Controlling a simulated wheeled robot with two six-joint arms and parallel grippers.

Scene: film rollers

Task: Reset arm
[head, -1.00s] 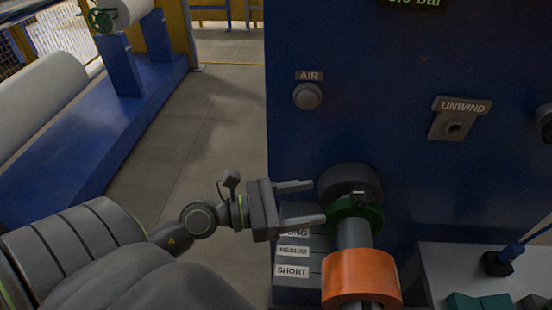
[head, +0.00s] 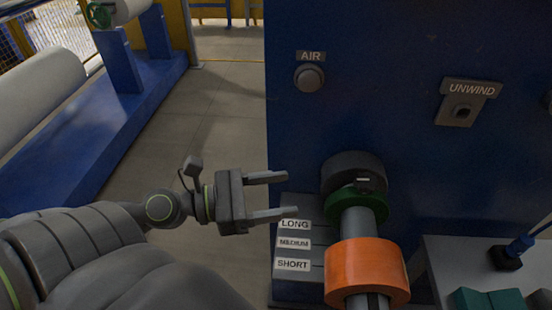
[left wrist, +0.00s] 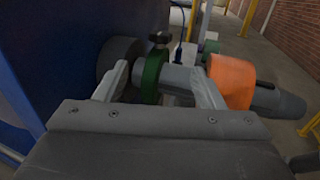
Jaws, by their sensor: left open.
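My left gripper (head: 282,196) is open and empty in the head view. It is left of the roller shaft (head: 357,226) and apart from it, with its fingers pointing right. The shaft comes out of the blue machine panel and carries a green collar (head: 350,200) and an orange roll (head: 366,270). In the left wrist view the open fingers (left wrist: 163,84) appear on either side of the green collar (left wrist: 152,77), which lies beyond them. The orange roll (left wrist: 231,82) is to the right there. My right gripper is not in view.
The blue panel (head: 400,130) has an AIR button (head: 309,78) and an UNWIND switch (head: 463,112). Slots labelled LONG, MEDIUM and SHORT (head: 292,265) are below the gripper. A grey bench (head: 450,260) stands at right. Open floor (head: 215,130) lies to the left.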

